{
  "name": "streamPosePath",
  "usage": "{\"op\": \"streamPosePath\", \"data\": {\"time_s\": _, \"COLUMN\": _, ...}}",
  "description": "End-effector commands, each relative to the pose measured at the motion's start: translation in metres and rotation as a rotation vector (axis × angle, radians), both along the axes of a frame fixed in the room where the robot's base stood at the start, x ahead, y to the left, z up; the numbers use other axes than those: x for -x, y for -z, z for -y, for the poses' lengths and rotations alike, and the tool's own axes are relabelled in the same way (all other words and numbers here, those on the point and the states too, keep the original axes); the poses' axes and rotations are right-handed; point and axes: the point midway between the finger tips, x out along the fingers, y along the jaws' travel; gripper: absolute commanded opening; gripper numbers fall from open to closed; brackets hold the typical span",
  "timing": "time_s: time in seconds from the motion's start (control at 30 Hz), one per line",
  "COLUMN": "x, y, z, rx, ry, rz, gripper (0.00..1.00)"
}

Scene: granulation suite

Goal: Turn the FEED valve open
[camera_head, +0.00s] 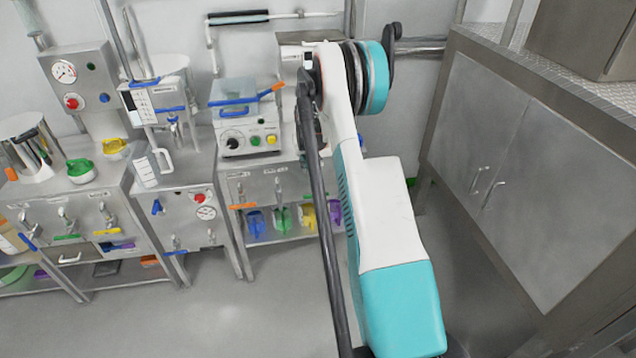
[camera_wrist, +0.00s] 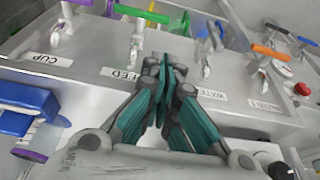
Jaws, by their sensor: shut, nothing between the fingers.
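In the wrist view, the FEED label (camera_wrist: 120,75) is on a pale metal panel. The metal valve (camera_wrist: 137,42) nearest that label has a green lever (camera_wrist: 141,13) lying crosswise at the top of the picture. My gripper (camera_wrist: 166,70) has teal fingers brought together with nothing between them. Its tips are to the right of the FEED label and valve, short of the WATER label; I cannot tell whether they touch anything. In the head view my gripper cannot be made out, with my arm in front of that area.
In the wrist view, a purple-handled valve (camera_wrist: 66,28) is near the CUP label (camera_wrist: 45,59). An orange lever (camera_wrist: 270,50) is at right, and a blue object (camera_wrist: 25,108) at lower left. In the head view, a steel cabinet (camera_head: 490,130) stands right; floor (camera_head: 250,315) is clear in front.

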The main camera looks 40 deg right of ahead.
Motion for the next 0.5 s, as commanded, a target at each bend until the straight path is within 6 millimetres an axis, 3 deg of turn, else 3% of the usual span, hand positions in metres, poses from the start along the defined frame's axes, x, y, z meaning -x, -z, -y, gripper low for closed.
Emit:
{"op": "streamPosePath", "data": {"time_s": 0.27, "x": 0.000, "y": 0.024, "z": 0.010, "rx": -0.009, "ry": 0.010, "rz": -0.009, "gripper": 0.00}}
{"op": "streamPosePath", "data": {"time_s": 0.5, "x": -0.011, "y": 0.066, "z": 0.016, "rx": -0.009, "ry": 0.010, "rz": -0.009, "gripper": 0.00}}
